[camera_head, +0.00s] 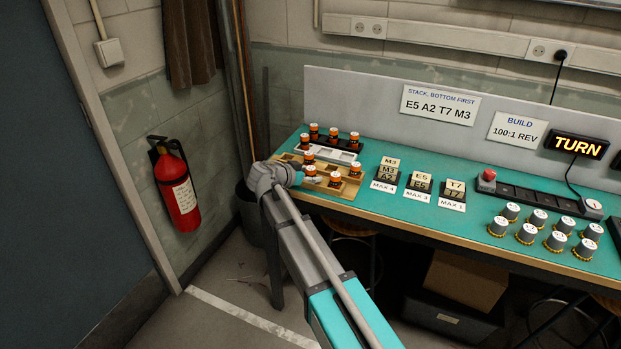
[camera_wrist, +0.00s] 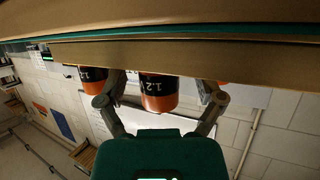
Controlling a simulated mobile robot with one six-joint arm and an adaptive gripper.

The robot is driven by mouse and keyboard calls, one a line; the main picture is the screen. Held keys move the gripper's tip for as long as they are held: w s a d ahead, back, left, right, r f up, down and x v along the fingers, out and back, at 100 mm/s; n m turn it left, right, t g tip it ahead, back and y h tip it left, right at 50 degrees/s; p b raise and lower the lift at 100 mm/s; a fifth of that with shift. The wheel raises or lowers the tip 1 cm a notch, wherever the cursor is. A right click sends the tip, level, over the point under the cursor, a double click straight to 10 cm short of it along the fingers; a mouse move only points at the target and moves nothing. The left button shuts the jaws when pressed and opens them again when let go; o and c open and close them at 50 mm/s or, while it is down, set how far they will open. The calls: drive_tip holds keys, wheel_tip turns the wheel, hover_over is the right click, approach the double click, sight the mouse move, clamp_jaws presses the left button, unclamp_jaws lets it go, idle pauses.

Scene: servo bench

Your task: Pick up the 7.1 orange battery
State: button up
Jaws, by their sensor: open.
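Several orange-and-black batteries stand at the bench's left end. In the wrist view, one battery (camera_wrist: 158,92) is between the open fingers of my gripper (camera_wrist: 161,88); its label looks like 1.2, but I cannot read it surely. Another battery (camera_wrist: 93,80) is beside the left finger, and a sliver of orange shows by the right finger. In the head view, my gripper (camera_head: 303,176) is at the wooden tray (camera_head: 345,191), close to a battery (camera_head: 310,170). Two more batteries (camera_head: 335,179) (camera_head: 355,169) stand to its right. Labels are too small there, so I cannot tell which is 7.1.
A white tray (camera_head: 342,157) and a black rack (camera_head: 346,145) with batteries lie behind the wooden tray. Letter blocks (camera_head: 386,173) stand on pads to the right. A grey panel (camera_head: 350,88) backs the bench. A fire extinguisher (camera_head: 176,185) hangs at left.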

idle(0.4)
clamp_jaws()
